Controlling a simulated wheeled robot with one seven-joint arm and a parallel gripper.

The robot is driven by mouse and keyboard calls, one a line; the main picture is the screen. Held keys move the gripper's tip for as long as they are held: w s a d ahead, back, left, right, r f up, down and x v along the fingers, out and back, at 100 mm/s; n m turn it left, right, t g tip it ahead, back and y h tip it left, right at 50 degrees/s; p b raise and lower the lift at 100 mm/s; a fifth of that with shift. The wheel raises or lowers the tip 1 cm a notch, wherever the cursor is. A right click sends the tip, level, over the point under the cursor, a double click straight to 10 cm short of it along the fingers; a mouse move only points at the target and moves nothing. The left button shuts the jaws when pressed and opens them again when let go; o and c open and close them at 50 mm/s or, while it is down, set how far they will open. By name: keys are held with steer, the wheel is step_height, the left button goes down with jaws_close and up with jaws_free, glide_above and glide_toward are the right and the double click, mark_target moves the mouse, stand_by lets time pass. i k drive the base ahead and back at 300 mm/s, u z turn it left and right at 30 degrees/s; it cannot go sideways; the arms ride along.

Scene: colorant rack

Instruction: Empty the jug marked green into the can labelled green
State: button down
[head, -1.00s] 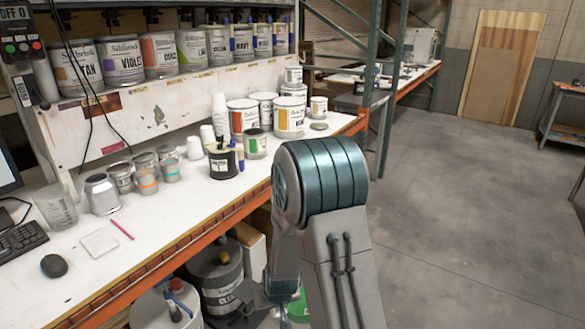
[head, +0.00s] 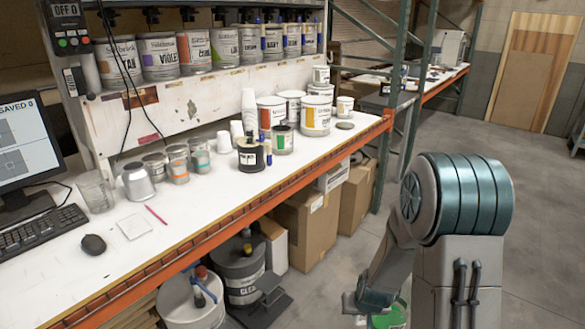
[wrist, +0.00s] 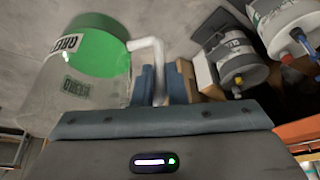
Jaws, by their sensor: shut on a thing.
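My gripper (wrist: 160,85) is shut on the pale handle of a translucent jug (wrist: 75,95) in the wrist view. The jug bears a "GREEN" label, and a solid green area fills its upper part in that picture. In the head view only a green bit of the jug (head: 392,316) shows at the bottom edge, low beside the bench; my arm hides much of the gripper. A small can with a green patch (head: 282,140) stands on the bench among other cans. Its lettering is too small to read.
The white bench (head: 215,190) holds a black pot (head: 250,155), small cans, cups, a mouse and a keyboard. Labelled cans line the shelf above. Large drums (head: 240,275) and cardboard boxes (head: 308,225) sit below. Open floor lies to the right.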

mark_target(282, 135)
steer(key=z, duration=0.2)
steer(key=i, duration=1.5)
steer(key=u, duration=0.85)
